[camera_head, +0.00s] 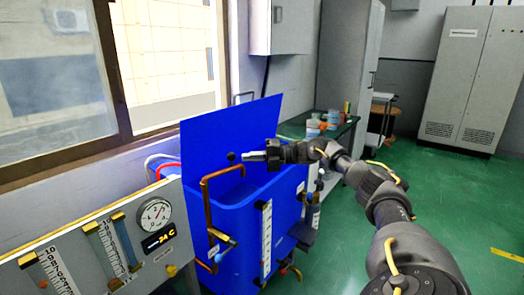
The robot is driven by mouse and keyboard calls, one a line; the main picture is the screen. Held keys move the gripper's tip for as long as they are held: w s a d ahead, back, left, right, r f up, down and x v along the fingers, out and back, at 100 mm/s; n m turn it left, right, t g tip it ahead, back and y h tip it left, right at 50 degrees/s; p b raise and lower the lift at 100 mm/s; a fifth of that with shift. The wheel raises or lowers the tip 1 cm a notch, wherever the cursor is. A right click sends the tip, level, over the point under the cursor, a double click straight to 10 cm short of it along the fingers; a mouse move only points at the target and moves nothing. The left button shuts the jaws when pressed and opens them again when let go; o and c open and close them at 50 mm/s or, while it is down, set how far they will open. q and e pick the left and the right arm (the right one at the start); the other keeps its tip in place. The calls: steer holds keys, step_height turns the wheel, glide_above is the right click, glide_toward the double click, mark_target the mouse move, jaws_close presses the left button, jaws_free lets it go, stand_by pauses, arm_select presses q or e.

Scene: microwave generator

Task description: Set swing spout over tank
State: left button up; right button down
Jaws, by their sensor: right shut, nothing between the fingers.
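The swing spout (204,205) is a copper pipe that rises at the near left corner of the blue tank (242,232). Its top arm runs right and back, and its end appears to lie above the tank's open top. The blue lid (215,137) stands raised behind the opening, with a small black knob on it. My right gripper (247,156) reaches in from the right, shut and empty, in front of the lid and just above the spout's end in the picture. I cannot tell whether it touches the spout. My left gripper is out of view.
A grey panel (60,258) with flow tubes and a round gauge (154,215) stands at the near left. Valves with blue handles (225,247) and a level scale (266,240) are on the tank's front. A bench with jars (313,127) stands behind. Green floor is clear at right.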

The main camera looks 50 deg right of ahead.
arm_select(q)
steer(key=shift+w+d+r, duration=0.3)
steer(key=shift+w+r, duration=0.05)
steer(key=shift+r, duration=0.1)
arm_select(e)
steer(key=w+d, duration=0.1)
steer(key=d, duration=0.6)
steer(key=shift+w+d+r, duration=0.2)
steer(key=shift+w+r, duration=0.1)
steer(key=shift+r, duration=0.05)
